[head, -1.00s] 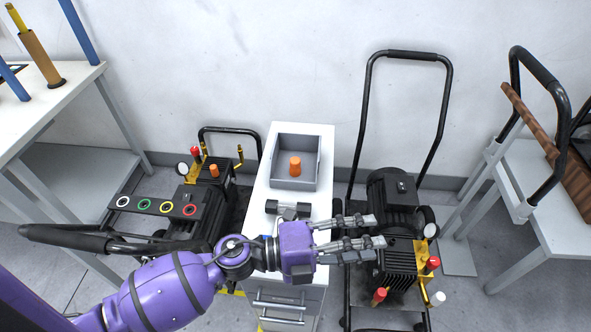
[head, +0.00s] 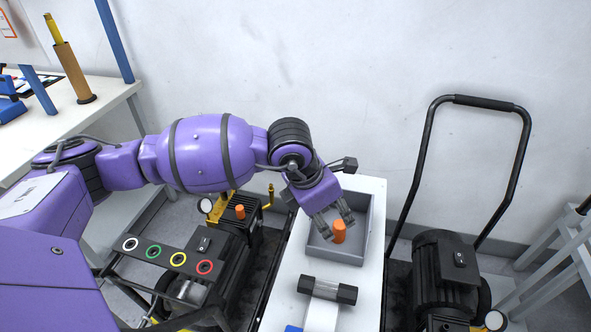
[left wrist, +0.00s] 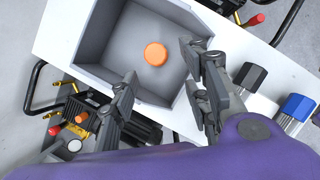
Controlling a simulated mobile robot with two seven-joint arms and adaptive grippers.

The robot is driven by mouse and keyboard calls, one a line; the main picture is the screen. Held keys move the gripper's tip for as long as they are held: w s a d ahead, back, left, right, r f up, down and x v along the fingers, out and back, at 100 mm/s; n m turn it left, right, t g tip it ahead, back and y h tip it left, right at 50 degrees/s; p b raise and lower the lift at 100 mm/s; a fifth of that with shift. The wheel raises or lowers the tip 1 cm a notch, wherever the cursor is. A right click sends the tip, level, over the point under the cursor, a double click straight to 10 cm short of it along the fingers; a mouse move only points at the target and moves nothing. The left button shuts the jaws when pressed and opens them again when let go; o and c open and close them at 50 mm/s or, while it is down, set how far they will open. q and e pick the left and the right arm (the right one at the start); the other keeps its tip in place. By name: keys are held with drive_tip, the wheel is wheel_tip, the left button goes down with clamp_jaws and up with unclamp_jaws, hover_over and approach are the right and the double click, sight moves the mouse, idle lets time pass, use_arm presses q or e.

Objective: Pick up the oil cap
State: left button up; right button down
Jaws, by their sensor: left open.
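An orange oil cap (head: 339,231) stands upright in a grey open tray (head: 369,208) on the white cabinet. In the left wrist view the cap (left wrist: 155,54) lies beyond and between my fingertips, inside the tray (left wrist: 103,62). My left gripper (head: 336,219) is open and empty, with its fingers spread just over the cap, apparently not touching it. It also shows in the left wrist view (left wrist: 160,68). A second orange cap (head: 240,212) sits on the left washer. My right gripper is out of view.
The left washer (head: 225,270) carries a bar of coloured rings (head: 168,256). The right washer (head: 445,265) has a tall black handle (head: 423,160). The tray walls surround the cap.

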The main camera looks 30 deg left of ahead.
sight(337, 224)
use_arm(q)
drive_tip(key=shift+w+d+f, duration=0.2)
drive_tip(key=shift+w+f, duration=0.2)
drive_tip(key=shift+f, duration=0.2)
drive_tip(key=shift+w+d+f, duration=0.15)
drive_tip(key=shift+w+f, duration=0.2)
drive_tip(key=shift+f, duration=0.2)
drive_tip(key=x, duration=0.3)
drive_tip(key=shift+w+f, duration=0.25)
drive_tip(key=shift+f, duration=0.1)
drive_tip(key=shift+w+f, duration=0.1)
drive_tip(key=shift+f, duration=0.3)
drive_tip(key=c, duration=0.5)
drive_tip(key=shift+c, duration=1.6)
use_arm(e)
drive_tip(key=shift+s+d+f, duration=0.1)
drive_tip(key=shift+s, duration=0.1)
